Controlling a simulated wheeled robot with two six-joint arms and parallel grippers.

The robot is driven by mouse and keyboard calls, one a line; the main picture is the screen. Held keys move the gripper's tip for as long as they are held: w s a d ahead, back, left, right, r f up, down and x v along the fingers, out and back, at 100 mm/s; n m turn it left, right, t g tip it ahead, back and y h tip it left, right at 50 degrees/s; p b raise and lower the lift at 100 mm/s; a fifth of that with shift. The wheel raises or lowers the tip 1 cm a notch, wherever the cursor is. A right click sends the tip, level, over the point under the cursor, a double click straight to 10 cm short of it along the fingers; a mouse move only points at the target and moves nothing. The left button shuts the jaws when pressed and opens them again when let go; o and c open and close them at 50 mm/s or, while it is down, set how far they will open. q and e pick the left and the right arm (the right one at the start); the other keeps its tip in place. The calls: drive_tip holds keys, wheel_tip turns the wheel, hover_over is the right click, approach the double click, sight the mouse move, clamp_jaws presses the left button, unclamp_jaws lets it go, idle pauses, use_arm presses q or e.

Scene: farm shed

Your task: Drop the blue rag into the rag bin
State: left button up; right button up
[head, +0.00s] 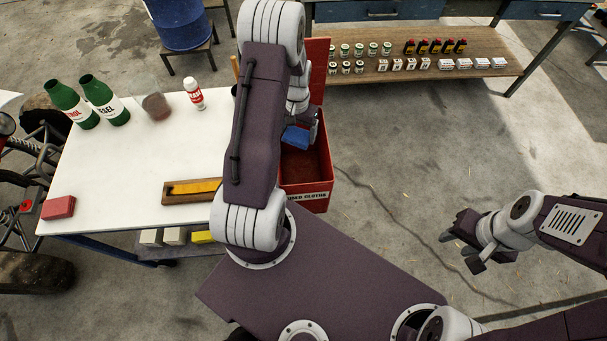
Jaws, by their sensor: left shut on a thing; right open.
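The blue rag (296,137) shows just past my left forearm, over the opening of the red rag bin (305,190). The bin stands on the floor at the right end of the white table, with its lid up at the back and lettering on its front. My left gripper (302,130) is shut on the rag; its fingers are mostly hidden by my own arm and the rag. I cannot tell how far above the bin's floor the rag hangs. My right gripper (463,250) is open and empty, over bare floor at the right.
A shelf (400,68) with small jars and boxes stands behind. Floor on the right is clear.

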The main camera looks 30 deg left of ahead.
use_arm(q)
wheel_tip(320, 180, down, 2)
drive_tip(key=shift+b, duration=0.45)
drive_tip(key=shift+r, duration=0.1)
use_arm(e)
drive_tip(key=shift+f, duration=0.9)
use_arm(q)
drive_tip(key=o, duration=1.2)
wheel_tip(320, 180, up, 9)
drive_tip(key=shift+r+p, duration=0.1)
drive_tip(key=shift+p, duration=0.4)
use_arm(e)
drive_tip(key=shift+r, duration=0.45)
